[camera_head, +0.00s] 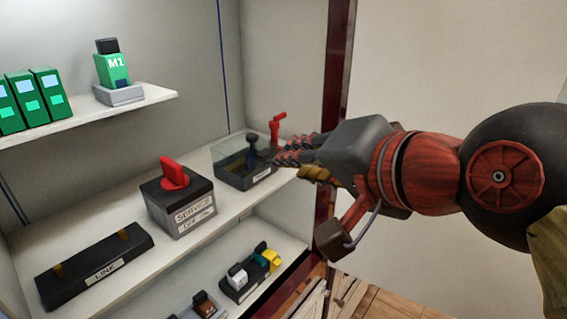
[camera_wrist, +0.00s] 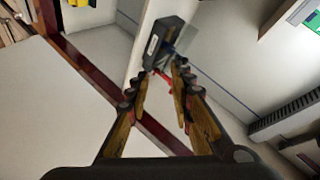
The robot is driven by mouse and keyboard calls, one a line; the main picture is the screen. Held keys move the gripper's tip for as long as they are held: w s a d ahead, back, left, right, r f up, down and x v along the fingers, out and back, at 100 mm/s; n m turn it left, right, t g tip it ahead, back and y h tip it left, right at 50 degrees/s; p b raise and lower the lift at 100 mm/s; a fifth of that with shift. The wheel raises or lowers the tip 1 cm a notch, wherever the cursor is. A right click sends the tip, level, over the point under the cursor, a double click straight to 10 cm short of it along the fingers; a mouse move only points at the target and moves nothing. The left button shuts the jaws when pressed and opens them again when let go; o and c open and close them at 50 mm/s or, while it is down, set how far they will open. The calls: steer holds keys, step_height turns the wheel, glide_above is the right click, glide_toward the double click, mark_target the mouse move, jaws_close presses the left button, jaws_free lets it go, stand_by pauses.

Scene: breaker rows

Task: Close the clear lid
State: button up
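The dark box (camera_head: 232,180) with a white label sits at the right end of the middle shelf; it also shows in the wrist view (camera_wrist: 152,45). Its clear lid (camera_head: 228,148) appears as a faint see-through pane above the tray; its exact angle is hard to tell. A dark knob (camera_head: 252,146) stands in the box. A red handle (camera_head: 277,127) rises at the box's right side and shows in the wrist view (camera_wrist: 163,76) between and beyond my fingertips. My gripper (camera_head: 285,152) is open and empty beside the box's right end, its fingers partly hiding that end.
A black SERVICE box (camera_head: 190,215) with a red rotary switch (camera_head: 173,172) stands left of the box. A LINK block (camera_head: 95,265) lies farther left. The upper shelf holds a green M1 module (camera_head: 113,70). A dark red cabinet post (camera_head: 322,205) stands close to my gripper.

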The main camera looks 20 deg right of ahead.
steer(key=v, duration=0.3)
steer(key=shift+r, duration=0.2)
stand_by(0.4)
steer(key=s+d+f+n+g+h+p, duration=0.1)
steer(key=s+f+n+g, duration=0.1)
steer(key=f, duration=1.2)
steer(key=s+d+f+n+g+h+p, duration=0.1)
steer(key=f+n+g, duration=0.4)
steer(key=f, duration=1)
steer(key=shift+s+d+f+n+p, duration=0.25)
steer(key=shift+s+d+n+p, duration=0.25)
steer(key=shift+d+n, duration=0.4)
steer(key=shift+o, duration=0.2)
steer(key=shift+w, duration=0.1)
